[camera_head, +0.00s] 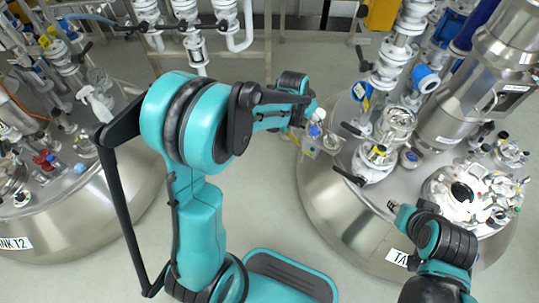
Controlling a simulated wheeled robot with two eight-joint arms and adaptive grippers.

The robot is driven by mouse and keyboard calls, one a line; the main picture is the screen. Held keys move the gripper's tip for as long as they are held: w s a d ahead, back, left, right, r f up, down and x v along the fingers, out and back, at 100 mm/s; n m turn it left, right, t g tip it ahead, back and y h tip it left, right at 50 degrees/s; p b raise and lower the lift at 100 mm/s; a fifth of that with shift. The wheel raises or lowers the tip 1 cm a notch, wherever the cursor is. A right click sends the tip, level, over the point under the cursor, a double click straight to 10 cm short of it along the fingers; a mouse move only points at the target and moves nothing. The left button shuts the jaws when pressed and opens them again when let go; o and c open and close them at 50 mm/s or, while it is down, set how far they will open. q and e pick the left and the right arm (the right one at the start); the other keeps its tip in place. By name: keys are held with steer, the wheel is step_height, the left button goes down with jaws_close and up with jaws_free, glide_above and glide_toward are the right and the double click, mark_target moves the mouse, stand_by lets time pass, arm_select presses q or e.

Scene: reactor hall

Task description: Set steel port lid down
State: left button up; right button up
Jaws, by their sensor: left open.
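My left arm rises through the middle of the view. Its gripper (312,106) is open at the left edge of the right-hand steel tank (335,205), close to a small bottle with a blue top (316,124). I see nothing clearly held in it, and its fingers are small and partly hidden. My right arm comes in at the lower right; its end (398,210) is over the tank's front, and its fingers are too unclear to read. A round pale port fitting (466,193) with a dark centre sits on the tank top. I cannot pick out the steel port lid with certainty.
The right tank top carries valves with black handles (366,163), a steel cylinder (455,110) and blue-capped fittings (425,79). Another tank (80,225) stands at the left with a spray bottle (95,103). Grey floor (275,215) lies clear between the tanks.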

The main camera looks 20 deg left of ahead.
arm_select(q)
steer(key=s+a+r+n+t, duration=0.1)
steer(key=s+a+r+n, duration=0.1)
steer(key=s+r, duration=1)
steer(key=s+a+f+n+t+y, duration=0.1)
steer(key=s+f+n, duration=0.1)
steer(key=s, duration=1.1)
steer(key=shift+s+f, duration=0.2)
steer(key=shift+s, duration=0.15)
